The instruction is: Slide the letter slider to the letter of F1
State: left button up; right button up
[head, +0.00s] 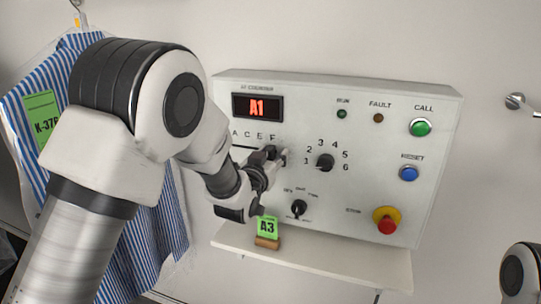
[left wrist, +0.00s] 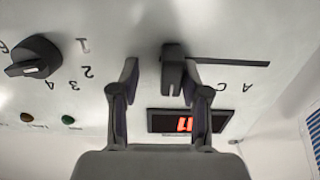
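The letter slider is a dark knob (head: 270,151) on a slot under the letters A, C, E, F on the panel (head: 375,95). In the head view it sits near the F end, partly hidden by my left gripper (head: 270,167). In the left wrist view, which is upside down, the knob (left wrist: 173,65) stands between the spread fingers of my left gripper (left wrist: 160,68). It is close to the right-hand finger, with a clear gap to the left-hand one. My right gripper is not in view.
The number dial (head: 325,162) is just right of the slider, with a smaller selector (head: 299,207) below. Green, blue and red buttons line the panel's right side. A shelf (head: 340,262) below holds a green A3 card (head: 267,227). A striped shirt (head: 150,240) hangs left.

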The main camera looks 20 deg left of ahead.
pick_arm(q)
jog(key=shift+s+a, duration=0.25)
jog(key=shift+a, duration=0.05)
jog(key=s, duration=1.1)
jog(key=shift+s, duration=0.25)
jog(key=shift+d, duration=0.1)
jog(key=s+a+f+n+g, duration=0.1)
jog(key=s+f+g, duration=0.2)
jog(key=f, duration=0.7)
jog(key=s+a+f+g, duration=0.1)
jog(key=s+f+g, duration=0.15)
jog(key=f, duration=0.75)
jog(key=s+a+f+n+g, duration=0.15)
jog(key=s+f, duration=0.25)
jog(key=f, duration=0.7)
jog(key=s+f+g, duration=0.3)
jog(key=s+f, duration=0.1)
jog(key=s, duration=0.4)
jog(key=s+f+m+g, duration=0.1)
jog(key=s+f+g, duration=0.3)
jog(key=s, duration=0.4)
jog(key=s+a+f+g, duration=0.1)
jog(key=s+f+g, duration=0.3)
jog(key=s+f, duration=0.2)
jog(key=shift+s+m, duration=0.35)
jog(key=shift+s, duration=0.7)
